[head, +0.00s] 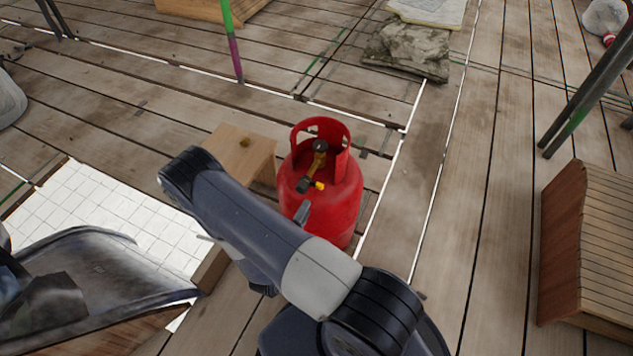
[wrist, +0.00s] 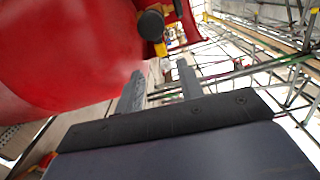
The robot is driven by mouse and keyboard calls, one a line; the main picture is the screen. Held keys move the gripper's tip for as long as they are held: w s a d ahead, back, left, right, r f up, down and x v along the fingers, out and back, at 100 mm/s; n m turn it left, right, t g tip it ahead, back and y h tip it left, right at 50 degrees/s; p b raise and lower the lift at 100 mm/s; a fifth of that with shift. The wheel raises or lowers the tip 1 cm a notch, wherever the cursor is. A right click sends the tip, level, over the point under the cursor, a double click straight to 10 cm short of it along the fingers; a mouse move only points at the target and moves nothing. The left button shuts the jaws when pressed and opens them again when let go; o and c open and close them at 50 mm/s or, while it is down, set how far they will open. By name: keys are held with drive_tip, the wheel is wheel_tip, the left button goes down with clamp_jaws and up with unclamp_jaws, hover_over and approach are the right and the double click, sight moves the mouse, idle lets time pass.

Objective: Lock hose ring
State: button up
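A red gas cylinder (head: 325,205) stands upright on the plank floor. Inside its collar is a yellow-brass valve (head: 318,162) with a dark round knob and a black fitting (head: 303,185) with a yellow tip. I cannot tell which part is the hose ring. In the wrist view the red cylinder (wrist: 70,50) fills the upper left, with a black round part (wrist: 152,25) and a yellow piece at its edge. My gripper (wrist: 160,84) is open, its two grey fingers apart with nothing between them, below these parts. In the head view my arm hides most of it.
A white tiled panel (head: 110,215) lies farther left. A slatted wooden box (head: 590,245) stands right. Planks between cylinder and box are clear.

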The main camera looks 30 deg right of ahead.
sight(319, 187)
drive_tip(key=x, duration=1)
drive_tip(key=shift+w+d+b, duration=0.1)
drive_tip(key=shift+d+b, duration=0.1)
drive_tip(key=shift+b, duration=0.2)
drive_tip(key=shift+c, duration=0.4)
clamp_jaws()
